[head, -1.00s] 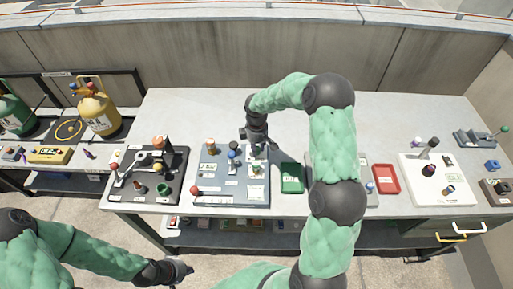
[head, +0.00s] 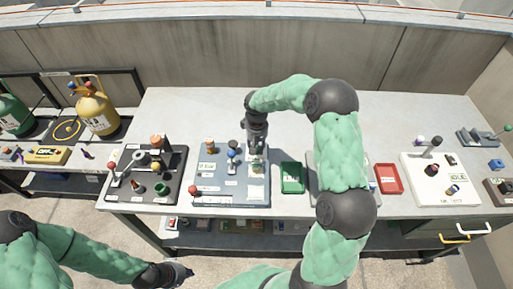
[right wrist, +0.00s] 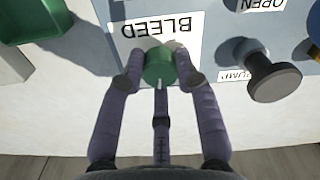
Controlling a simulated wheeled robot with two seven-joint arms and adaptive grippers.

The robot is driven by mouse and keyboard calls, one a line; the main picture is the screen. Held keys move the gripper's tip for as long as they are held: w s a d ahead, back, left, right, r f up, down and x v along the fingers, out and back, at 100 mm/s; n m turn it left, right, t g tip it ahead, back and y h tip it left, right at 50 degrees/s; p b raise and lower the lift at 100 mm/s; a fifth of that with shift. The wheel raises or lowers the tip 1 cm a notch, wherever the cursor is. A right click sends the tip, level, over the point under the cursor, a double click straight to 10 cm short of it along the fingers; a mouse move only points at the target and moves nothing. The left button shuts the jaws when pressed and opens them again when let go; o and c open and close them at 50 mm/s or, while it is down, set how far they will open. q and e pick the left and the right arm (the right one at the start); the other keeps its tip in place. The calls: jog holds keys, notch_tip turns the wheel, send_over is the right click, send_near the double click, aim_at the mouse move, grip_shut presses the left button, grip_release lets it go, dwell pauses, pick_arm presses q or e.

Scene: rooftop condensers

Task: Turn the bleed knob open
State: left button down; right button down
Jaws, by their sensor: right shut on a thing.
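The bleed knob (right wrist: 158,66) is a small round green knob with a white mark, beside the white BLEED label (right wrist: 155,28) on the blue-grey panel (right wrist: 215,70). My right gripper (right wrist: 160,76) is shut on it, with one finger on each side and a third finger at the near side. In the head view my right gripper (head: 257,150) points down at the right part of the panel (head: 215,200), and it partly hides the label area. My left gripper (head: 187,273) hangs low in front of the bench, away from the panel; its finger opening is unclear.
A black knob (right wrist: 272,78) stands to the right of the bleed knob in the wrist view. A green tray (head: 292,178) sits right of the panel, and a black board (head: 140,195) with fittings sits left. A red tray (head: 389,179) lies farther right. The bench behind is clear.

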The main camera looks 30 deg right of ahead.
jog(key=m, duration=0.3)
jog(key=shift+m+b, duration=0.3)
jog(key=shift+b, duration=0.05)
jog(key=shift+m+b, duration=0.35)
jog(key=shift+m, duration=1.45)
jog(key=c, duration=0.9)
grip_release()
jog(key=shift+r, duration=0.1)
notch_tip(320, 180, up, 12)
